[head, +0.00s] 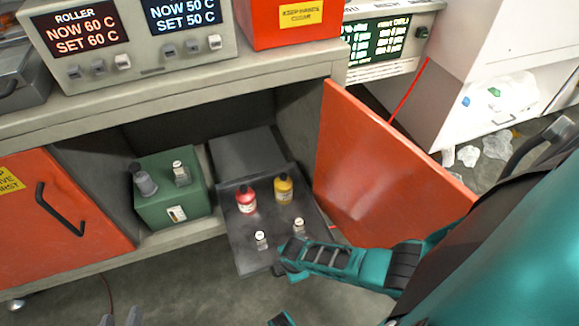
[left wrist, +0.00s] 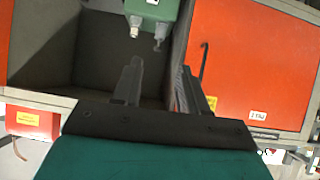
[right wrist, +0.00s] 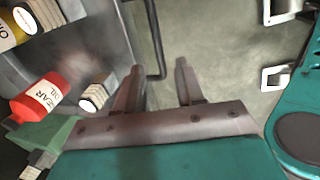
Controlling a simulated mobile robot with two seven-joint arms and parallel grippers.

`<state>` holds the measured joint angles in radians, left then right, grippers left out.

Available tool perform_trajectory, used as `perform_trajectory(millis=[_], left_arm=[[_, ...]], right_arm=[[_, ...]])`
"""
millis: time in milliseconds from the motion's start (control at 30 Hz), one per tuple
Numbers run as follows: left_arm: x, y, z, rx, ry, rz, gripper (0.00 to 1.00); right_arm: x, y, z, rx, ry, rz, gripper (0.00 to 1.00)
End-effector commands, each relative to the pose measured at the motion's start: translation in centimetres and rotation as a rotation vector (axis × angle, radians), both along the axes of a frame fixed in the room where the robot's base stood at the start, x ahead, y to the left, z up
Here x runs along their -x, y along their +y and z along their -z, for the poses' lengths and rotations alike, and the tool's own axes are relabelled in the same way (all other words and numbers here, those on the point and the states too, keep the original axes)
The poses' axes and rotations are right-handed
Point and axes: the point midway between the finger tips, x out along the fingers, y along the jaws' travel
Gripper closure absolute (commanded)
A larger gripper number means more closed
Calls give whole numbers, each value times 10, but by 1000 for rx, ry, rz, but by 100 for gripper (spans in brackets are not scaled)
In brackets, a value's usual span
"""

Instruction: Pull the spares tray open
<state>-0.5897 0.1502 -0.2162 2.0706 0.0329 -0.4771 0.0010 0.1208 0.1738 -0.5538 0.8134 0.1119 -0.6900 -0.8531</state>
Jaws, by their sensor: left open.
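The spares tray (head: 240,225) is a dark grey tray standing out of the open cabinet in the head view. It holds a red bottle (head: 246,199), a yellow bottle (head: 283,187) and two small white-capped vials. My right gripper (head: 282,258) is at the tray's front edge. In the right wrist view a dark bar handle (right wrist: 157,40) shows between its two spread fingers (right wrist: 158,75), with gaps beside it. I cannot tell whether they touch. My left gripper (head: 121,318) is open and empty at the bottom edge; its fingers (left wrist: 165,82) point towards the cabinet.
A green box (head: 172,205) with two small items on top stands left of the tray. The open orange door (head: 375,170) is close to my right arm. A shut orange door (head: 55,215) is at left. The floor in front is clear.

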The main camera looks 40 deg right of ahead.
Motion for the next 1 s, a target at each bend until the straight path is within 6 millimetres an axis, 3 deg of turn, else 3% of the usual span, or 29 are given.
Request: perform_trajectory(millis=[33, 333, 600, 1000], left_arm=[[0, 0, -15, 0, 0, 0, 57], [-1, 4, -54, -8, -12, -6, 57], [12, 22, -52, -42, 11, -33, 57], [15, 25, -48, -47, 13, -41, 57]], right_arm=[[2, 0, -14, 1, 1, 1, 62], [7, -1, -54, 1, 0, 7, 62], [11, -2, -78, 2, 0, 12, 62], [12, -2, -83, 0, 0, 13, 62]])
